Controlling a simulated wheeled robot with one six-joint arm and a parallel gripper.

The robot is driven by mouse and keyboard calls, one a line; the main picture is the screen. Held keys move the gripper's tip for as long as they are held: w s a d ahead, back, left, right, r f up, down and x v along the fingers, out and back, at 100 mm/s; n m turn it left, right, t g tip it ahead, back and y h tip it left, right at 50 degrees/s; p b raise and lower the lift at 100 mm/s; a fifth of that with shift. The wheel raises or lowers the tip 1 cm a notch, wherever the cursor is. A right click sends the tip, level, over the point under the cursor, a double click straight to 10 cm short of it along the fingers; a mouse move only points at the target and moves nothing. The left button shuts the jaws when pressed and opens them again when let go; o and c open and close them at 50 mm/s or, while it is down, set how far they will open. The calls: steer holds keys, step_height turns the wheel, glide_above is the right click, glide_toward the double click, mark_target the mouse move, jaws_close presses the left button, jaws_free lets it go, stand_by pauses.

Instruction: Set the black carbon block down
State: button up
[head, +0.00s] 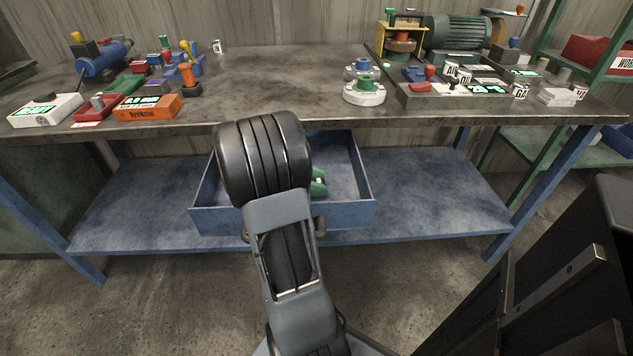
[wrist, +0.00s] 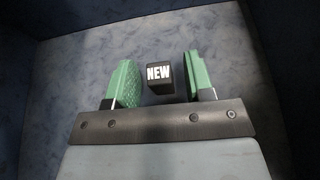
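The black carbon block (wrist: 160,78), with white "NEW" lettering, shows in the wrist view against the blue floor of the open drawer (head: 347,217). It appears to rest on that floor. My gripper (wrist: 160,62) is open, with one green finger on each side of the block. A gap shows between the block and each finger, so neither finger touches it. In the head view my arm hides the block and most of the gripper; only a bit of green finger shows inside the drawer.
The drawer's dark blue walls stand close around my gripper. Above it is the workbench top (head: 290,75), with an orange box (head: 148,108), a white flanged part (head: 364,93) and a green motor (head: 457,34). A blue lower shelf (head: 430,190) is clear.

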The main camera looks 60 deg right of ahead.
steer(key=shift+r, duration=0.2)
steer(key=p+v, duration=0.3)
steer(key=v, duration=0.9)
steer(key=shift+w+f+p, duration=0.1)
steer(key=shift+f+p, duration=0.05)
steer(key=shift+p, duration=0.15)
steer(key=s+a+r+m+t+y+p, duration=0.3)
steer(key=a+r+m+t+y+p, duration=0.4)
steer(key=a+r+t+p, duration=0.7)
steer(key=shift+s+a+r+y+p, duration=0.15)
steer(key=shift+a+r+y+p, duration=0.25)
steer(key=shift+a+r+p, duration=5)
steer(key=shift+a+f+b, duration=0.85)
steer(key=shift+a+b, duration=0.05)
steer(key=shift+b, duration=0.15)
